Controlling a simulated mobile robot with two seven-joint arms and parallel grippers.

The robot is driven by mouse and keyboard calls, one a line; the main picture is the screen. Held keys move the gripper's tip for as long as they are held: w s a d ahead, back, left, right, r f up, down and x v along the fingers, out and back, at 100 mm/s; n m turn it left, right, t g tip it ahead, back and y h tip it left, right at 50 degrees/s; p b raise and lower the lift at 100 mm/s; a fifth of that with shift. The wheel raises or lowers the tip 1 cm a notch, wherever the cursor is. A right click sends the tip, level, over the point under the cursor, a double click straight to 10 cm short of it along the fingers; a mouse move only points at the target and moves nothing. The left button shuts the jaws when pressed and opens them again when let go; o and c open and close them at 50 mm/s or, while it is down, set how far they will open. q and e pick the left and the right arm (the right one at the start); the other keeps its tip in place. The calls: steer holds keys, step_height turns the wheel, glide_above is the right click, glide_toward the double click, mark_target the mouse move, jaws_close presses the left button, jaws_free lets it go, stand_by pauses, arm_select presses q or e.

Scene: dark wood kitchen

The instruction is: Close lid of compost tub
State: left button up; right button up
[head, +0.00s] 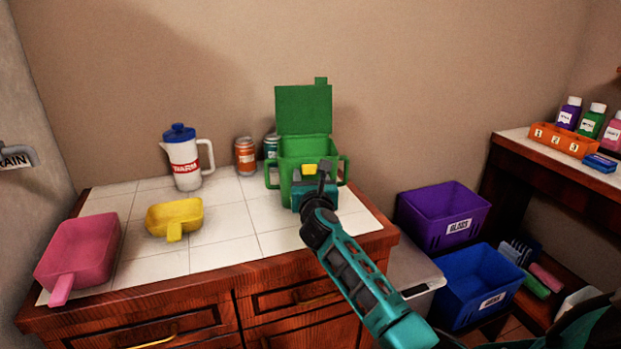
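The green compost tub (292,164) stands on the tiled counter top toward its right end. Its lid (304,109) is open and stands upright at the tub's back edge, with a small tab on top. A yellow patch (309,169) shows on the tub's front. My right gripper (324,171) is in front of the tub, and my teal arm reaches up to it from the lower right. It hides part of the tub's front. I cannot tell whether its fingers are open or touch the tub. My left gripper is not in view.
A white pitcher (184,165) with a blue lid, an orange can (245,156) and a teal can (270,147) stand left of the tub. A yellow scoop (172,216) and a pink scoop (80,252) lie further left. Purple (440,215) and blue (478,287) bins stand right of the counter.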

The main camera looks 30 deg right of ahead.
jaws_close()
stand_by(0.3)
steer(key=shift+p, duration=0.5)
steer(key=shift+o, duration=1.2)
jaws_free()
steer(key=p+v, duration=0.1)
steer(key=v, duration=1.2)
